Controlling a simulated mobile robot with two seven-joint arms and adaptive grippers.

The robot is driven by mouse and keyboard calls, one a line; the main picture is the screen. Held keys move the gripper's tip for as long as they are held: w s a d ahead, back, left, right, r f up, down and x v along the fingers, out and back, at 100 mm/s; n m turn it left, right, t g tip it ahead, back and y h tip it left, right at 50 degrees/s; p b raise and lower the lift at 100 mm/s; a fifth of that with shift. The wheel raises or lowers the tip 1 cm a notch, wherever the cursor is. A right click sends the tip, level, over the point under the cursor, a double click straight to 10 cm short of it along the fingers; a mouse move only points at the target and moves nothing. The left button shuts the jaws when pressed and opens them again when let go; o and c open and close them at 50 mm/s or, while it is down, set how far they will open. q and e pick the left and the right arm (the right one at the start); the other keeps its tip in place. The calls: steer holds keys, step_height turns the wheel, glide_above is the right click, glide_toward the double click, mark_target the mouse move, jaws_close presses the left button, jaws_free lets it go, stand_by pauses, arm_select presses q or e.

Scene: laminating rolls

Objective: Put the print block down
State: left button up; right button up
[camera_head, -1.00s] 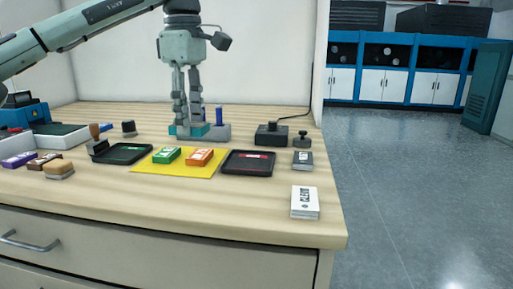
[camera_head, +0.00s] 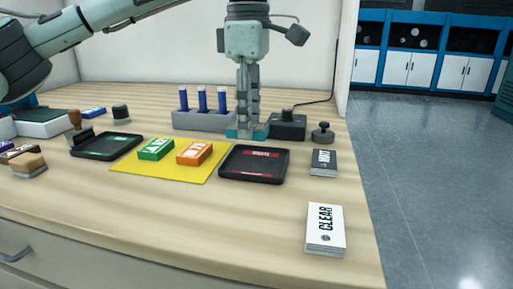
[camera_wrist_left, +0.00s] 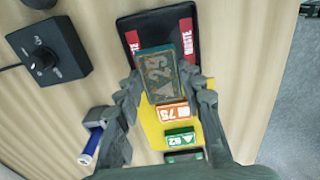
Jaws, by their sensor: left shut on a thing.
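My left gripper (camera_head: 247,130) is shut on the print block, a teal block (camera_head: 234,132), and holds it low at the back of the table, beyond the black tray with red labels (camera_head: 240,165). In the left wrist view, the gripper (camera_wrist_left: 160,92) has a finger on each side of the block (camera_wrist_left: 158,72), whose top face bears raised marks. The red-labelled tray (camera_wrist_left: 160,25) shows past it. I cannot tell whether the block touches the table. My right gripper is not in view.
A yellow mat (camera_head: 178,176) carries a green block (camera_head: 156,149) and an orange block (camera_head: 194,153). A grey rack with blue tubes (camera_head: 202,122) and a black knobbed box (camera_head: 288,127) flank the gripper. White cards (camera_head: 325,229) lie front right.

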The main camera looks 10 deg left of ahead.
mark_target(257, 163)
arm_select(q)
steer(key=shift+s+d+f, duration=0.35)
steer(key=shift+d+f, duration=0.1)
steer(key=shift+d, duration=0.2)
steer(key=shift+f, duration=2)
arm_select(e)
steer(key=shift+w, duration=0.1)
arm_select(q)
steer(key=shift+f, duration=0.1)
steer(key=o, duration=1.1)
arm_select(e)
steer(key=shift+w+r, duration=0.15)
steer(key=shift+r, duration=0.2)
